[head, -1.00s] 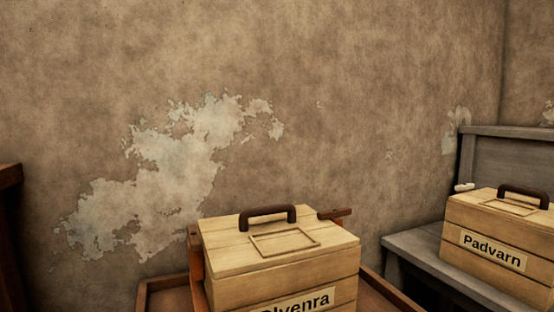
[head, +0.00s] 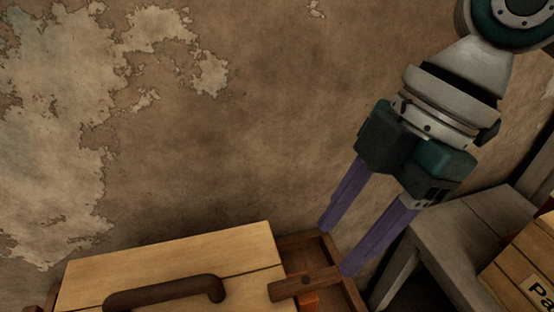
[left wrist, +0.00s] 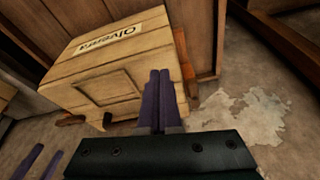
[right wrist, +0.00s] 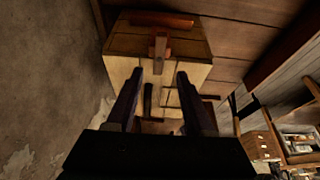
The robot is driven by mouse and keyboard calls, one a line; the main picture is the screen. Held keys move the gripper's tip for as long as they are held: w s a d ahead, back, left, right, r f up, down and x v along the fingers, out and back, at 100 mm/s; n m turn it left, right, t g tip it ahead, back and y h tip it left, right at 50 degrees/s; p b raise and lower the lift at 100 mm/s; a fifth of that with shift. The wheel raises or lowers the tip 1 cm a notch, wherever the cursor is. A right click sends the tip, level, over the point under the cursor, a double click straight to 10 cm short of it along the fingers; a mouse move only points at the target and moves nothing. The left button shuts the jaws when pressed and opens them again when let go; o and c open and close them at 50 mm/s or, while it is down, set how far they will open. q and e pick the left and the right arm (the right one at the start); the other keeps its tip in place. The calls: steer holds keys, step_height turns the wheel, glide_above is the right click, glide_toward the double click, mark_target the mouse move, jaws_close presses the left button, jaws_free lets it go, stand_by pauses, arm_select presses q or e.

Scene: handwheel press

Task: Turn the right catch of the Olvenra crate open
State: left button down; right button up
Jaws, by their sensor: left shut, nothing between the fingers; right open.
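The Olvenra crate (head: 180,262) shows at the bottom of the head view, its pale plank lid and dark handle (head: 165,291) cut by the frame edge. Its right catch (head: 304,284) is a brown wooden bar reaching from the lid's right edge outward, with an orange part below it. My right gripper (head: 337,250) is open and empty, its fingertips above and beside the catch's outer end. In the right wrist view the catch (right wrist: 160,46) lies ahead, between the fingers' lines. My left gripper (left wrist: 160,76) is shut and empty, near the crate (left wrist: 120,70) with its Olvenra label.
The crate stands in a brown wooden tray (head: 312,247) against the plaster wall. A grey bench (head: 455,235) with the Padvarn crate (head: 530,265) stands at the right. The space above the lid is free.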

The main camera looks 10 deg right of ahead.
mark_target(308, 279)
steer(key=b+x, duration=0.2)
steer(key=x, duration=0.5)
arm_select(q)
step_height(308, 279, down, 2)
steer(key=shift+w+a+f, duration=0.1)
steer(key=shift+f, duration=0.05)
arm_select(e)
steer(key=shift+w, duration=0.1)
jaws_close()
